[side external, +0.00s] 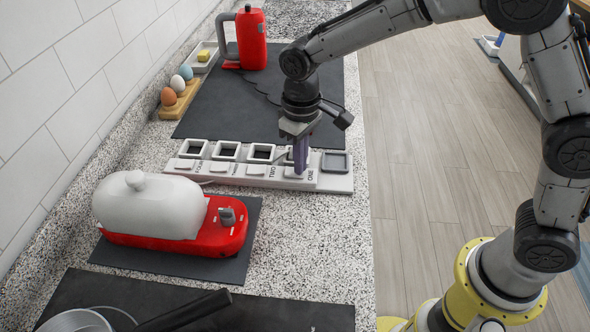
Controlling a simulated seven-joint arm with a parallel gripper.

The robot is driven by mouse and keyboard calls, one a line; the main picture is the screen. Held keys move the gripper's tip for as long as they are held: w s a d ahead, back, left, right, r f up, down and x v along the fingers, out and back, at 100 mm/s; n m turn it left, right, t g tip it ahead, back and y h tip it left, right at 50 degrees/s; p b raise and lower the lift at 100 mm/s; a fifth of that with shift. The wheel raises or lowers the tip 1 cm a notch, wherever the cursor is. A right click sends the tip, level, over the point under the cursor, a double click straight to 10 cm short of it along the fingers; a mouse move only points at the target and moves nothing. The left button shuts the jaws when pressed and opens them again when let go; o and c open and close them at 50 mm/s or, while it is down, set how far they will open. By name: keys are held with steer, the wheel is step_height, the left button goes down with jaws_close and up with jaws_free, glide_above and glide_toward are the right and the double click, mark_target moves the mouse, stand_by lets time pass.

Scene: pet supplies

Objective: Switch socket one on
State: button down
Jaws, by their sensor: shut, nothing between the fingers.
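A white power strip (232,177) lies across the speckled counter, with a row of square-framed sockets and small labels along its front side. The rightmost square (336,161) has a grey face; the others look dark inside. My gripper (300,170) points down at the right part of the strip, just left of that grey square. Its purple fingers are shut with nothing between them. The fingertips are at or just above the strip; I cannot tell whether they touch. They hide part of the strip there.
A red-and-white butter-dish-like appliance (165,215) stands front left. Behind the strip are a dark mat (225,112), a red kettle (251,38), an egg holder (180,100) and a white tray (203,58). A pan handle (185,312) lies in front.

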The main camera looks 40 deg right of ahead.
step_height(320, 180, up, 7)
stand_by(0.8)
steer(key=shift+f, duration=0.1)
steer(key=s+d+r+m+t, duration=0.2)
steer(key=s+d+r+t, duration=0.2)
steer(key=s+d+r, duration=0.7)
steer(key=s+d+f, duration=0.2)
steer(key=s, duration=0.4)
steer(key=s+d+f+m+t, duration=0.1)
steer(key=s+d+f, duration=0.1)
steer(key=s, duration=0.5)
steer(key=shift+d+f+t, duration=0.3)
steer(key=shift+d+f, duration=0.1)
steer(key=shift+f, duration=0.4)
steer(key=shift+s, duration=0.1)
